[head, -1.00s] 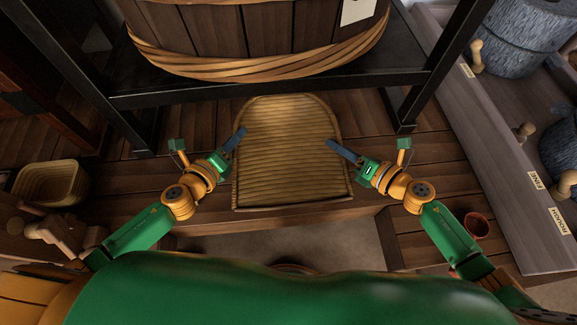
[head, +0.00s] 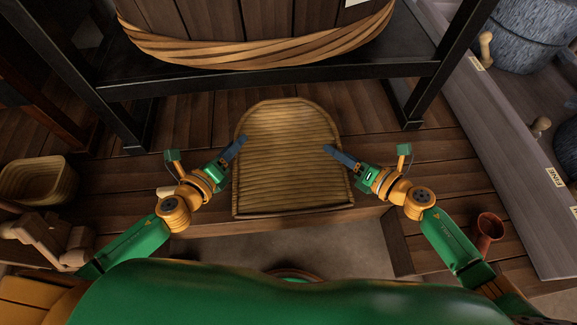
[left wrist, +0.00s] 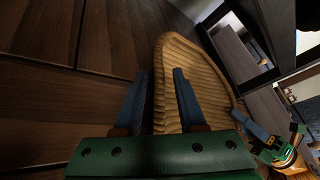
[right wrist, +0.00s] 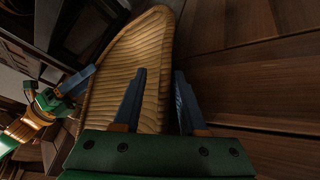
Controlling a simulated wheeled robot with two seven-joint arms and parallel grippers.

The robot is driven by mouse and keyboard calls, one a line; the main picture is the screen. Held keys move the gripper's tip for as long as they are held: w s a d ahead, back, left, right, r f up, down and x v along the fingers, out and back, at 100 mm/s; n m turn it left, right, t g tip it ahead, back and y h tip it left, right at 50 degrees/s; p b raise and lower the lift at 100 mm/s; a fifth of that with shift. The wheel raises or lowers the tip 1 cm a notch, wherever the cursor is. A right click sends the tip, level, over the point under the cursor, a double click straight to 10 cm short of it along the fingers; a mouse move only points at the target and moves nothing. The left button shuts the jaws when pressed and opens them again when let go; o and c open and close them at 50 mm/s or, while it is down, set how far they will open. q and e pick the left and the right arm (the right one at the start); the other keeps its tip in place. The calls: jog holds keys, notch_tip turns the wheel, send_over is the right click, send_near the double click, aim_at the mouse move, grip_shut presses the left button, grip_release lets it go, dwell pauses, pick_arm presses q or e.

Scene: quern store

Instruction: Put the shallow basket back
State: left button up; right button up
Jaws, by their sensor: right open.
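The shallow basket (head: 292,165) is a flat tan woven tray with a rounded far end and a straight near end. It lies flat over the wooden boards in the middle of the head view, its near end by the boards' front edge. My left gripper (head: 240,141) is at its left rim and my right gripper (head: 328,149) at its right rim. Both have parted blue fingers. In the left wrist view the rim of the basket (left wrist: 205,65) passes by the fingers, as does the rim in the right wrist view (right wrist: 125,55). I cannot tell whether the fingers touch it.
A black metal frame (head: 270,80) with a large wooden tub (head: 250,30) stands just beyond the basket. A deep woven basket (head: 38,180) is at the left. A reddish cup (head: 490,228) and a grey labelled bench (head: 520,190) are at the right.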

pick_arm(q)
jog(key=v, duration=1)
jog(key=shift+s+r, duration=0.1)
jog(key=shift+s, duration=0.15)
pick_arm(e)
jog(key=shift+s+d, duration=0.25)
jog(key=v, duration=1.1)
jog(key=shift+s+d+r, duration=0.1)
jog(key=shift+r, duration=0.05)
pick_arm(q)
jog(key=shift+s+a, duration=0.1)
jog(key=shift+s, duration=0.05)
pick_arm(e)
jog(key=shift+s, duration=0.1)
